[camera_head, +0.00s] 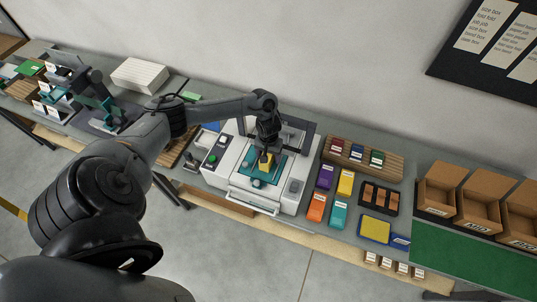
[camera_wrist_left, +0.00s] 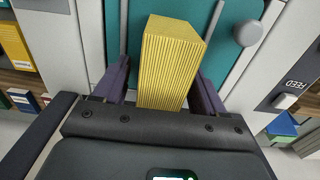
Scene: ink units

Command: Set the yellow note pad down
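The yellow note pad (camera_head: 266,162) is a ridged upright block between the fingers of my left gripper (camera_head: 265,150), over the teal bed (camera_head: 258,177) of the white machine. My right gripper is out of view.
The white machine (camera_head: 228,160) has a dark frame around the bed. To its right lie coloured boxes, such as a purple one (camera_head: 325,176), a wooden rack (camera_head: 390,163), a yellow-topped tray (camera_head: 375,229) and cardboard bins (camera_head: 437,190). A green mat (camera_head: 460,260) is mostly bare.

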